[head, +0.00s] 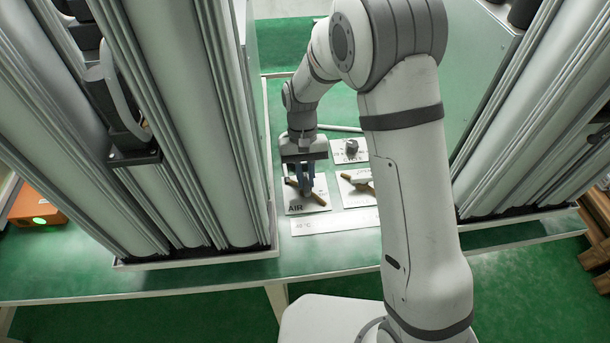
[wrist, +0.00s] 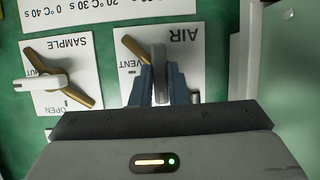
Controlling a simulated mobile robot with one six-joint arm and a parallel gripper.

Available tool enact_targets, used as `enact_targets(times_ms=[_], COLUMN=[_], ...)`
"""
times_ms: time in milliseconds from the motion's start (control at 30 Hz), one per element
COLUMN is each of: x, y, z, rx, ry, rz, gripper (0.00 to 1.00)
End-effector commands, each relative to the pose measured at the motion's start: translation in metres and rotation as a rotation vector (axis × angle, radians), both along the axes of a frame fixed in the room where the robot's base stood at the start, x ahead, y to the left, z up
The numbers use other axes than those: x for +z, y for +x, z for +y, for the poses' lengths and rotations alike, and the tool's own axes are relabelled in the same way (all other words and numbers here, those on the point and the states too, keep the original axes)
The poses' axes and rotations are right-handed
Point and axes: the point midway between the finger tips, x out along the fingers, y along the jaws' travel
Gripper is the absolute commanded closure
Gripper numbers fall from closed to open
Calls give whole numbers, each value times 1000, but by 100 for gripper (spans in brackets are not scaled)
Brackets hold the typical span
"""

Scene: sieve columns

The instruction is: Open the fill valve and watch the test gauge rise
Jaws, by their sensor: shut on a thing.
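The AIR plate (head: 296,209) lies on the green table, and its valve has a grey lever (wrist: 159,58) and a diagonal brass bar (wrist: 133,48). My gripper (head: 307,185) is shut on the grey lever, which stands between its blue fingers (wrist: 160,84) in the wrist view. The SAMPLE plate (wrist: 46,50) beside it carries a similar valve with a grey lever (wrist: 40,83) across a brass bar (wrist: 68,92). No valve is labelled as fill in readable text, and I see no gauge dial in either view.
A third plate (head: 341,158) with a dark knob (head: 352,147) lies behind. A white strip (head: 330,221) printed with temperatures and times lies in front. Tall grey columns (head: 165,110) stand close on the left, others (head: 540,120) on the right. An orange box (head: 38,207) shows a green light.

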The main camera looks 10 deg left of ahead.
Motion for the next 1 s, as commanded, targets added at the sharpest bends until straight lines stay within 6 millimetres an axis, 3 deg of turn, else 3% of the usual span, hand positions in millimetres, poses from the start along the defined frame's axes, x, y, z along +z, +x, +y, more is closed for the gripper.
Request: enact_targets(times_ms=[333, 367, 600, 867, 1000], x=[0, 0, 0, 1, 14], y=[0, 0, 0, 1, 7], z=[0, 0, 0, 0, 2], rx=[4, 4, 3, 2, 2], ry=[0, 0, 0, 0, 2], rz=[0, 0, 0, -1, -4], gripper=[100, 84, 64, 64, 64])
